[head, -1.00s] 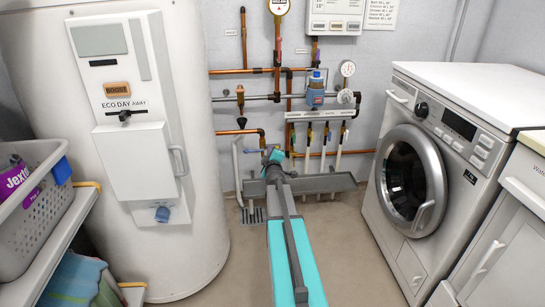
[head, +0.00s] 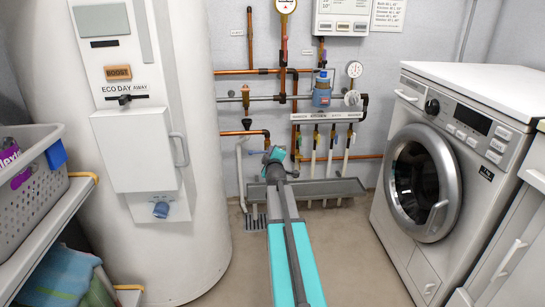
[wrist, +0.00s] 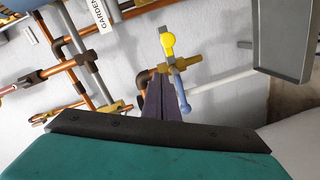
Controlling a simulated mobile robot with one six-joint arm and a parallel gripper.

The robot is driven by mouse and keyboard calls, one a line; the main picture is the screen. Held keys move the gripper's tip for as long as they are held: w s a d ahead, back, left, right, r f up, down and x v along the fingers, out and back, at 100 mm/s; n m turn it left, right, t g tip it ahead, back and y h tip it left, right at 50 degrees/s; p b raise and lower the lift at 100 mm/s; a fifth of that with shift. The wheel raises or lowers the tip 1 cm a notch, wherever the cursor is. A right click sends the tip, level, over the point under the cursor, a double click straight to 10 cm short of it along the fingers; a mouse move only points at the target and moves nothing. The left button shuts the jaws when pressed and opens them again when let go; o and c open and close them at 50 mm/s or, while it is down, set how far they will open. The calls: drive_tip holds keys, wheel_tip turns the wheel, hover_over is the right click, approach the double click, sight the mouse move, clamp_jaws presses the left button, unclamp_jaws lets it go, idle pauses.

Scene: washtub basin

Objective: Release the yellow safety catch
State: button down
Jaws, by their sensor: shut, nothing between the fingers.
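The tap has a brass body (wrist: 190,62) on a copper pipe and a blue lever (wrist: 181,92) hanging down. My gripper (wrist: 160,82) shows as dark closed fingers just below the disc and close beside the lever. I cannot tell whether they touch it. In the head view my gripper (head: 275,155) reaches toward the wall pipes and largely hides the tap; the yellow disc cannot be made out there.
A white water heater (head: 190,240) stands left and a washing machine (head: 425,200) right. A grey trough (head: 340,188) and several valves on copper pipes are on the wall behind my gripper. A laundry basket (head: 40,195) sits on a shelf at far left. Floor between is clear.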

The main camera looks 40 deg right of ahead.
drive_tip(key=p+v, duration=0.1)
drive_tip(key=v, duration=0.9)
idle(0.3)
idle(0.5)
